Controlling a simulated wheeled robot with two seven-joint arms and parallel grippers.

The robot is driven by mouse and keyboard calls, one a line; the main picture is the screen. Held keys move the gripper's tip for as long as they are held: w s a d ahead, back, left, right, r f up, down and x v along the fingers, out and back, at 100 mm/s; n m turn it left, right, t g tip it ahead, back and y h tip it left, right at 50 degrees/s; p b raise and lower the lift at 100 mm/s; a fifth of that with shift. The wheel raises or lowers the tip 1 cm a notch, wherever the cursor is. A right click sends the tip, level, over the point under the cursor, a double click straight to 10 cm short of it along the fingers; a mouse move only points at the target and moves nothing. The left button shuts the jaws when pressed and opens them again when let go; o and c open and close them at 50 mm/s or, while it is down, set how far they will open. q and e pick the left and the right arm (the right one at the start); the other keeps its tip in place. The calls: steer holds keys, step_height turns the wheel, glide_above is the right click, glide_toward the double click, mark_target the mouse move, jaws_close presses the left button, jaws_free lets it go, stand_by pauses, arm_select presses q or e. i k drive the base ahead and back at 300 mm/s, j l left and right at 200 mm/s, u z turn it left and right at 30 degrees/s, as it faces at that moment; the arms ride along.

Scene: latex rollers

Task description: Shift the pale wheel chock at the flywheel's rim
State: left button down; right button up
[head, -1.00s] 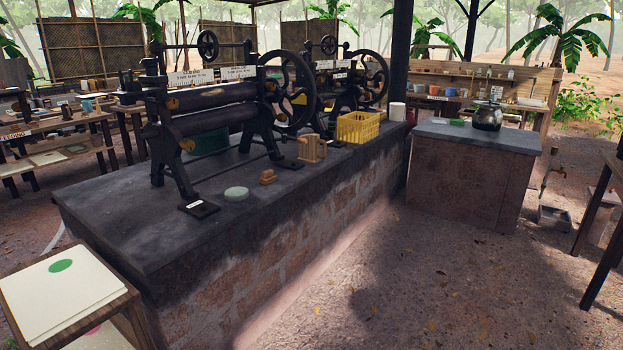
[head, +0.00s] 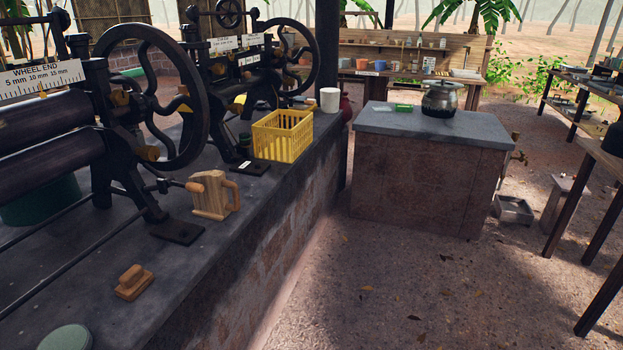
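A pale wooden block with a side handle and a round peg, seemingly the wheel chock (head: 208,196), stands upright on the dark bench top (head: 85,262). It is just right of and below the rim of the nearer roller machine's black flywheel (head: 203,110). I cannot tell whether it touches the rim. The nearer machine (head: 40,125) has dark rollers and a "WHEEL END" scale. Neither of my grippers is in view.
A small wooden block (head: 133,283) and a round green lid (head: 66,338) lie nearer on the bench. A yellow crate (head: 283,135) and white cup (head: 329,99) stand farther back. A counter (head: 432,128) holds a metal pot (head: 440,98).

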mark_target(213, 204)
steer(key=i+z, duration=0.2)
steer(key=i, duration=0.9)
